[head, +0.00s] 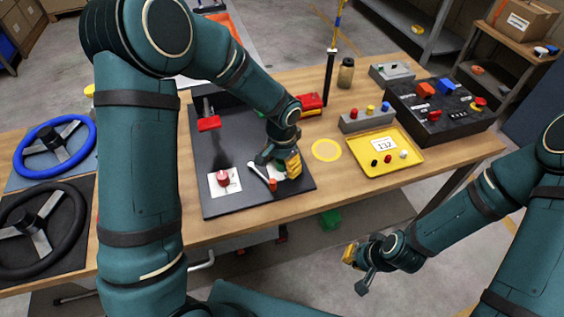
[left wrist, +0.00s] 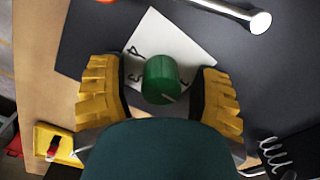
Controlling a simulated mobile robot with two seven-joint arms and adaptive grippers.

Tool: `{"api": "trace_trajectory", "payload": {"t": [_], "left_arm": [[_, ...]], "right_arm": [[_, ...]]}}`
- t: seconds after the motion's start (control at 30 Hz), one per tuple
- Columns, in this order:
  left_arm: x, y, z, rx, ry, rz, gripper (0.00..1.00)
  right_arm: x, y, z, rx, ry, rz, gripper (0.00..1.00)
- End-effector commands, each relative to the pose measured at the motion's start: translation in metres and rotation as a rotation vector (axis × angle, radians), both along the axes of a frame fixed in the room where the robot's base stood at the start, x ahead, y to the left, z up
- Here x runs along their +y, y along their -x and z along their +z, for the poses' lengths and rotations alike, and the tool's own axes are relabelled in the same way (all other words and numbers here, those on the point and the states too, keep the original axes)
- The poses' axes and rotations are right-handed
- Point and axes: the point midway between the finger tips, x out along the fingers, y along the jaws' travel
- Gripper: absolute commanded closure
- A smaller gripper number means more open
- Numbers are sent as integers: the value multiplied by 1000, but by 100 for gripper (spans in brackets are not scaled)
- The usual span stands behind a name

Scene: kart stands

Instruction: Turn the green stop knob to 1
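The green stop knob (left wrist: 160,78) stands on a white numbered card (left wrist: 178,45) in the left wrist view. A pale mark on its rim points toward the bottom right of that view. Two numerals show left of the knob; the card's lower part is hidden by my gripper. My left gripper (left wrist: 160,95) is open, its yellow-padded fingers on either side of the knob with a gap at each side. In the head view my left gripper (head: 284,166) covers most of the knob. My right gripper (head: 354,269) is open and empty, low beyond the table's front edge.
The dark panel (head: 240,145) also carries a red knob (head: 223,180) on a white card, a red-ended lever (head: 209,123) and a silver lever (head: 258,174) close to my left gripper. A yellow tray (head: 411,164) stands right, beyond a yellow ring.

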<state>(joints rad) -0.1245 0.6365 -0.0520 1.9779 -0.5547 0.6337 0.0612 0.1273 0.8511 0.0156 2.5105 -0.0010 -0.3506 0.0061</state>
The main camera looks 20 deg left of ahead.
Motion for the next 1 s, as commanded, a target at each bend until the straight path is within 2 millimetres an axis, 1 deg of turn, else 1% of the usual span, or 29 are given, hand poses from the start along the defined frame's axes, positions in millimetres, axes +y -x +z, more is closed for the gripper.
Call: {"api": "trace_trajectory", "payload": {"t": [0.17,0.27,0.37,0.6,0.7,0.83,1.0], "left_arm": [[0,0,2,-1,0,0,36],[0,-1,11,-4,0,1,36],[0,-1,27,-5,1,0,36],[0,-1,76,-5,1,2,36],[0,-1,94,-5,1,-1,36],[0,-1,110,-2,0,0,36],[0,0,120,-1,0,0,36]], "right_arm": [[0,0,0,0,0,0,100],[0,0,0,0,0,0,100],[0,0,0,0,0,0,100],[0,0,0,0,0,0,100],[0,0,0,0,0,0,100],[0,0,0,0,0,0,100],[0,0,0,0,0,0,100]]}}
